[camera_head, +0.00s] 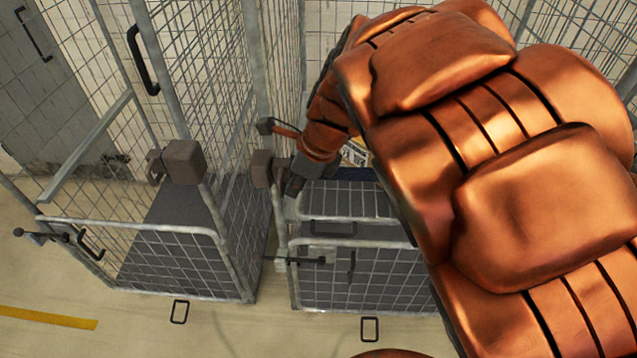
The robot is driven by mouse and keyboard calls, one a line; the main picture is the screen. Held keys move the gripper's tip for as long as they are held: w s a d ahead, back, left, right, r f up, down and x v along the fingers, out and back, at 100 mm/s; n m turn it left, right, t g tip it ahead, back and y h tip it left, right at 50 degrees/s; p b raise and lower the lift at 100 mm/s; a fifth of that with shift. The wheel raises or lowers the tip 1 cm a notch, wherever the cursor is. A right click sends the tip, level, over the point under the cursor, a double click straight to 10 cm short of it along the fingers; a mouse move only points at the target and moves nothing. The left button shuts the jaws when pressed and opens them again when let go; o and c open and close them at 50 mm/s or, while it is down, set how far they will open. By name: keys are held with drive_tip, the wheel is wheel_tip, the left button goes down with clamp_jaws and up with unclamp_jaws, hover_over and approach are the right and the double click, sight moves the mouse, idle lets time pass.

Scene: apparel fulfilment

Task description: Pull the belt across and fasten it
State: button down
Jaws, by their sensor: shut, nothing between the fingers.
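My arm in its copper cover reaches down from the right to the front left corner of the right-hand roll cage (345,244). My gripper (294,186) is small and dark at the arm's end, shut and empty, close beside a brown block (261,168) on that cage's left post. I cannot tell whether they touch. A dark fitting with a short reddish piece (266,126) sits above the block. I cannot make out a belt for certain. No strap is seen across the visible part of the cage front; my arm hides its right side.
A left-hand roll cage (130,226) stands beside it, with a larger brown block (184,161) on its front post. Mesh walls and metal posts crowd the gripper. Items show inside the right cage behind my arm.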

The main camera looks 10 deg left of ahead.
drive_tip(key=shift+a, duration=0.4)
drive_tip(key=s+d+r+b, duration=0.1)
drive_tip(key=d+r+b, duration=0.1)
drive_tip(key=d+r, duration=0.5)
drive_tip(key=shift+v, duration=1.2)
